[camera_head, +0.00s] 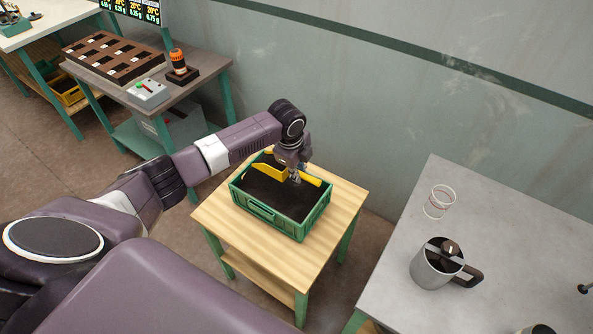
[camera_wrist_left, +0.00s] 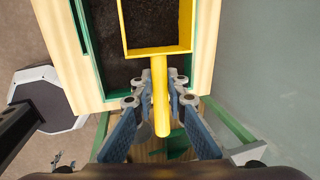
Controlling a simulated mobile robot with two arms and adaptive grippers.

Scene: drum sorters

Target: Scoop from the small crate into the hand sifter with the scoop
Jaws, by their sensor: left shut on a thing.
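The small green crate (camera_head: 262,211) stands on a wooden side table and holds dark, soil-like material. The yellow scoop (camera_head: 268,171) is at the crate, its pan over or in the dark material. In the left wrist view the scoop's pan (camera_wrist_left: 187,47) shows dark material within its walls. My left gripper (camera_head: 295,175) is shut on the scoop's handle (camera_wrist_left: 161,110), with a finger on each side. The metal hand sifter (camera_head: 431,270), a cup with a dark side handle, stands upright on the grey table at right. My right gripper is not in view.
The wooden table (camera_head: 239,244) has bare strips around the crate. A clear round glass-like object (camera_head: 438,203) is on the grey table (camera_head: 407,230) behind the sifter. A floor gap separates the tables. A wall (camera_head: 400,110) runs behind them.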

